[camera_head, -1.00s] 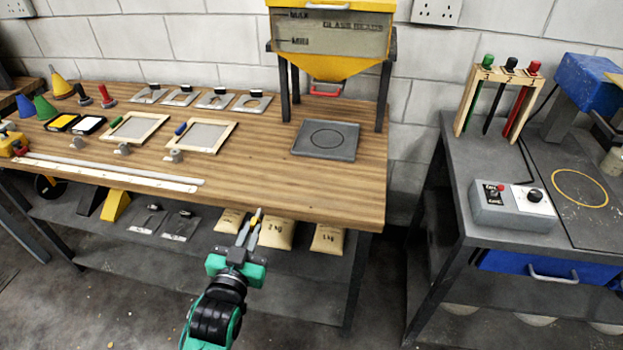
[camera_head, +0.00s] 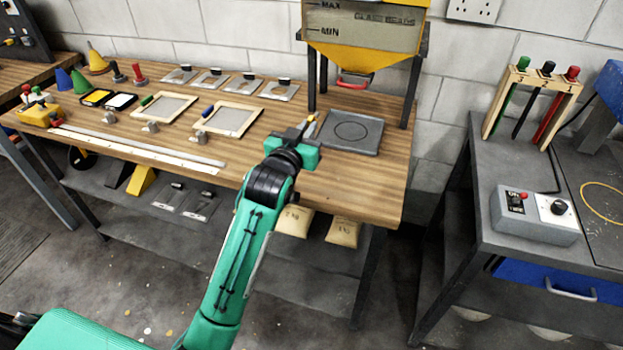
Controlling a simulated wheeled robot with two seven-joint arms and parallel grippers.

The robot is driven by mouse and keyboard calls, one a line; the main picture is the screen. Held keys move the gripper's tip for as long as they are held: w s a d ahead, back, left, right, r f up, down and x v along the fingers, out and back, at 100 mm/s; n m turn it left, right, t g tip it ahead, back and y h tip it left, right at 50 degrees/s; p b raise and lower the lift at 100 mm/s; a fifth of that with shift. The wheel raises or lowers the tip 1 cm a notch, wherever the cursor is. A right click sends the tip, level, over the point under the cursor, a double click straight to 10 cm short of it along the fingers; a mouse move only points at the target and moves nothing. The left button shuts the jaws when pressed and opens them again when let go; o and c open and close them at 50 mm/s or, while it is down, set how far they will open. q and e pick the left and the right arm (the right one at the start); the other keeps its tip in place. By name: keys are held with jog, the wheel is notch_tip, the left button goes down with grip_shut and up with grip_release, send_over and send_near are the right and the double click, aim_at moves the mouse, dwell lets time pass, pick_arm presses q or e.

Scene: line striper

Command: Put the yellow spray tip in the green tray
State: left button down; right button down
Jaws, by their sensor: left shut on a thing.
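My left gripper (camera_head: 307,124) is shut on a small yellow piece, the yellow spray tip (camera_head: 312,118), held at its fingertips. It is over the right part of the wooden bench, just left of the dark square plate; its exact height is hard to tell. The jaws hide most of the tip. A wood-rimmed tray with a green piece at its upper left corner (camera_head: 139,116) lies left of the gripper. A similar one with a blue piece (camera_head: 200,124) lies nearer. No wholly green tray is plain to see. My right gripper is not in view.
The dark plate (camera_head: 351,133) lies below the yellow hopper (camera_head: 345,62) and its dark legs. White strips (camera_head: 135,146) run along the front edge. Cones and several flat plates stand at the left and back. The bench's right front area (camera_head: 350,185) is clear.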

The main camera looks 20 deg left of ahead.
pick_arm(q)
send_over(307, 191)
notch_tip(307, 191, down, 13)
jog(key=shift+w+r+p, duration=0.1)
jog(key=shift+r+p, duration=0.1)
jog(key=shift+p, duration=0.2)
jog(key=shift+f, duration=0.6)
notch_tip(307, 191, down, 4)
jog(key=shift+f, duration=0.15)
jog(key=c, duration=1.5)
grip_release()
